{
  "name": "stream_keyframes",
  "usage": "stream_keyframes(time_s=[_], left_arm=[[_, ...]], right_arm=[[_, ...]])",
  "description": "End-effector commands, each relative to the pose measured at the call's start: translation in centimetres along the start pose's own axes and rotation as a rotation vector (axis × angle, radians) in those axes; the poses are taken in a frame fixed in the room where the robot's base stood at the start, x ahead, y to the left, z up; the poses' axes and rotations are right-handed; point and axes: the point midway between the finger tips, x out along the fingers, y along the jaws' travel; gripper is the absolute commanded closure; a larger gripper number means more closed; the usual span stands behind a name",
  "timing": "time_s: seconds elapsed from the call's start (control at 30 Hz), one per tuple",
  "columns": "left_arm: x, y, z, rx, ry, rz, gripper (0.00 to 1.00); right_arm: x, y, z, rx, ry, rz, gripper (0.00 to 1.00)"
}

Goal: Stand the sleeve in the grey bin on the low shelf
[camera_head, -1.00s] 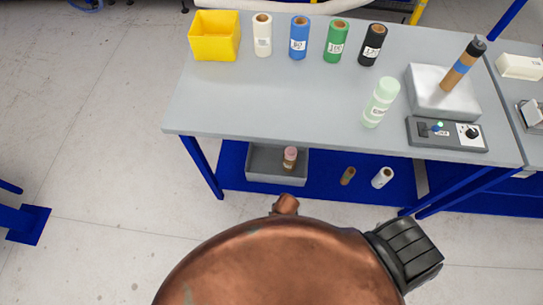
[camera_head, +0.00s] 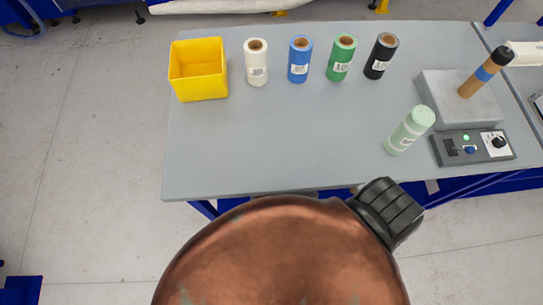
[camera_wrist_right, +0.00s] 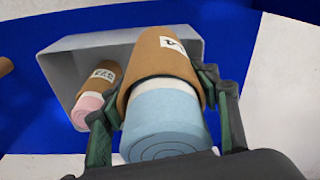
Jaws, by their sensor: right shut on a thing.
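In the right wrist view, my right gripper (camera_wrist_right: 163,88) is shut on a brown sleeve (camera_wrist_right: 160,65) with a dark printed label. A pale blue foam roll (camera_wrist_right: 160,120) sticks out of the sleeve's near end. The grey bin (camera_wrist_right: 110,38) is behind and around it in the picture. The held sleeve overlaps the bin's right part; I cannot tell whether its far end touches the floor of the bin. Another brown labelled sleeve (camera_wrist_right: 102,78) with pink foam (camera_wrist_right: 87,110) stands in the bin's left part. The bin is hidden in the head view. My left gripper is not in view.
The blue low shelf (camera_wrist_right: 40,110) surrounds the bin. On the grey table above stand a yellow bin (camera_head: 198,70), several coloured rolls, a pale green bottle-like roll (camera_head: 408,130) and a control box (camera_head: 473,148). A brown piece (camera_wrist_right: 4,66) lies left of the bin.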

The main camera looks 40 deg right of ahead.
Motion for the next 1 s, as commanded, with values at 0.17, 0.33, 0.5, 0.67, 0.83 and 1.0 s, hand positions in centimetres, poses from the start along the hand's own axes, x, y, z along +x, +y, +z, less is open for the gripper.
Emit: stream_keyframes(time_s=[0.17,0.33,0.5,0.67,0.83,1.0], left_arm=[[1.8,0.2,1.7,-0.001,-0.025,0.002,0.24],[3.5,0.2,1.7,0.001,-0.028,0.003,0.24],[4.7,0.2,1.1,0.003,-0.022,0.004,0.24],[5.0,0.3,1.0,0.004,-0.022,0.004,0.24],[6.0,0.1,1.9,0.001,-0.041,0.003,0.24],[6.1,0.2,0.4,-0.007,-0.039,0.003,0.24]], right_arm=[[2.8,1.4,-3.9,0.0,0.002,0.005,0.83],[5.9,2.3,-6.6,-0.001,-0.002,0.004,0.83],[8.3,3.0,-8.3,0.002,-0.001,0.003,0.83],[9.1,3.1,-9.0,0.001,0.001,0.001,0.83],[11.5,3.4,-9.3,0.001,-0.003,0.002,0.83],[13.1,3.4,-9.2,0.002,0.0,0.001,0.83]])
